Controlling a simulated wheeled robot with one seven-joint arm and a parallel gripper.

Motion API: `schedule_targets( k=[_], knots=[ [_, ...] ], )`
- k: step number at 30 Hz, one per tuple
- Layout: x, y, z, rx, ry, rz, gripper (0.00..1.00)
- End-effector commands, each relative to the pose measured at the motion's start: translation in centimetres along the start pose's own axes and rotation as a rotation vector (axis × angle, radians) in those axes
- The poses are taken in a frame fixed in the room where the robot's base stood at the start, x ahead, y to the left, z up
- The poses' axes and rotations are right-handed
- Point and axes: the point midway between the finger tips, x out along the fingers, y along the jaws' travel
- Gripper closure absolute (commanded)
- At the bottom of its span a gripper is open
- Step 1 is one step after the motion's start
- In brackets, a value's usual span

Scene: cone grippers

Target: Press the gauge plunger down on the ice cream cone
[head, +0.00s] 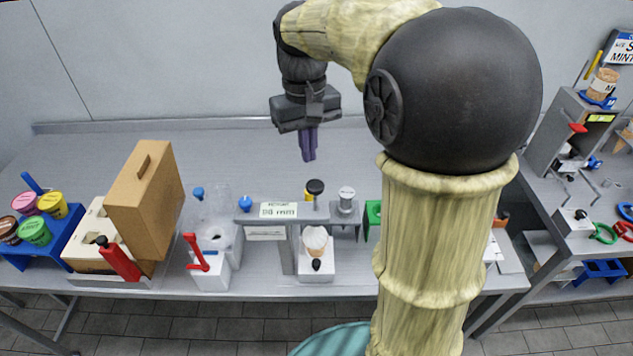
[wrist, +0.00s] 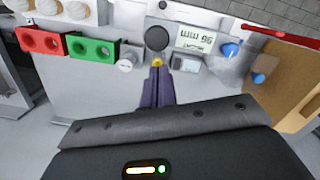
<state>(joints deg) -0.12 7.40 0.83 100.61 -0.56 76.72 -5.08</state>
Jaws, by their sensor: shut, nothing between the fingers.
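The gauge (head: 285,228) is a grey stand with a display reading about 98 mm. The display (wrist: 194,39) appears upside down in the wrist view. The plunger's black knob (head: 315,186) stands raised on the gauge's top, with yellow below it; the knob (wrist: 157,38) also shows in the wrist view. The ice cream cone (head: 316,238), with a pale scoop, stands upright in a white holder under the gauge arm. My gripper (head: 309,157) is shut and empty, its purple fingers pointing down above the knob in the head view. Its fingertips (wrist: 157,66) appear close to the knob's yellow part; contact is unclear.
A silver-topped post (head: 346,199) stands right of the plunger. A green holder (head: 373,213) is partly hidden by my arm. Left are a white device with a red lever (head: 197,252), a tall tan box (head: 145,205) and coloured tubs. The rear bench is clear.

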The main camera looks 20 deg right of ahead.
Motion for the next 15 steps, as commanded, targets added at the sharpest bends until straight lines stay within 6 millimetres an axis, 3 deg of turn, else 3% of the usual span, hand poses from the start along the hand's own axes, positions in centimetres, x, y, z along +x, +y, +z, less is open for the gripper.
schedule_targets(
  k=[9, 15],
  knots=[
    [-6.7, -0.3, 1.1, -0.007, 0.015, 0.002, 1.0],
    [-10.0, 0.2, 1.8, 0.005, 0.02, 0.002, 1.0]
  ],
)
